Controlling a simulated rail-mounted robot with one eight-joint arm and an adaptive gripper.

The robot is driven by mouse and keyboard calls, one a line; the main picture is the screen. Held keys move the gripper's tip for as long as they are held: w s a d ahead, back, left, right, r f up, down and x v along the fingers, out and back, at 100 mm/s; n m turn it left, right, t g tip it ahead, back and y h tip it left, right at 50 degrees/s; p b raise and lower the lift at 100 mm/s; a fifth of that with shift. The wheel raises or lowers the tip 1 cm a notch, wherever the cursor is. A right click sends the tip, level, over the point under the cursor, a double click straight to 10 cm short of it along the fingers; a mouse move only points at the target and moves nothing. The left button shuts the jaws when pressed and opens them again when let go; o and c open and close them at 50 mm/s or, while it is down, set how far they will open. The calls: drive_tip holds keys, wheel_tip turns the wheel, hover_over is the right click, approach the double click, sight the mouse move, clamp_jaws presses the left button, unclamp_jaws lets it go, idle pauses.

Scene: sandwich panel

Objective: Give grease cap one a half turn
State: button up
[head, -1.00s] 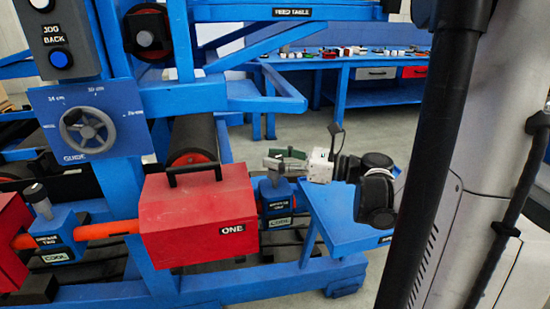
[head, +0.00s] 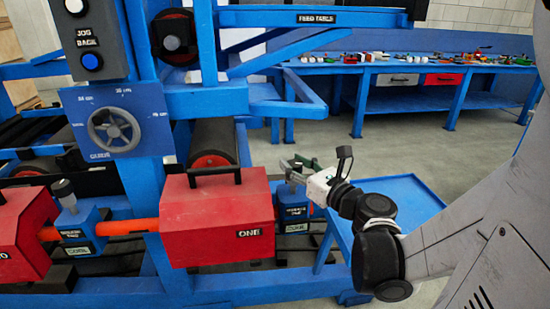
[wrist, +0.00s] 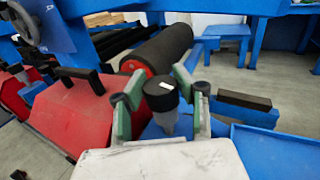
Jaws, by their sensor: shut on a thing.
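Grease cap one (wrist: 160,94) is a black round cap with a white mark on top, upright on a grey stem in the wrist view. It tops the blue bearing block (head: 293,203) just right of the red guard marked ONE (head: 217,217). My gripper (wrist: 160,100) is shut on the cap, with a green-padded finger on each side. In the head view my gripper (head: 297,167) is above that block, and its fingers mostly hide the cap there.
The red guard's black handle (head: 216,174) stands close left of my gripper. A black roller (head: 212,143) lies behind. A blue tray table (head: 402,190) is to the right. A workbench (head: 420,70) with small parts stands at the back. Floor between is clear.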

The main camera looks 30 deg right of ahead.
drive_tip(key=m+h, duration=0.3)
drive_tip(key=h, duration=0.2)
drive_tip(key=shift+a, duration=0.2)
drive_tip(key=m+g+h, duration=0.1)
drive_tip(key=m+h, duration=0.1)
drive_tip(key=h, duration=0.1)
drive_tip(key=m+g+h, duration=0.1)
drive_tip(key=m+h, duration=0.1)
drive_tip(key=h, duration=0.1)
drive_tip(key=shift+w+m+g+b, duration=0.1)
drive_tip(key=shift+m+g+b, duration=0.2)
drive_tip(key=shift+g, duration=0.1)
drive_tip(key=m+g+h+b, duration=0.1)
drive_tip(key=m+g+h, duration=0.3)
drive_tip(key=h, duration=0.1)
drive_tip(key=shift+d+m+g+h+b, duration=0.15)
drive_tip(key=shift+m+g+h+b, duration=0.25)
drive_tip(key=shift+m+g+h, duration=0.85)
drive_tip(key=shift+g+y, duration=0.25)
drive_tip(key=shift+g, duration=0.2)
drive_tip(key=o, duration=1.3)
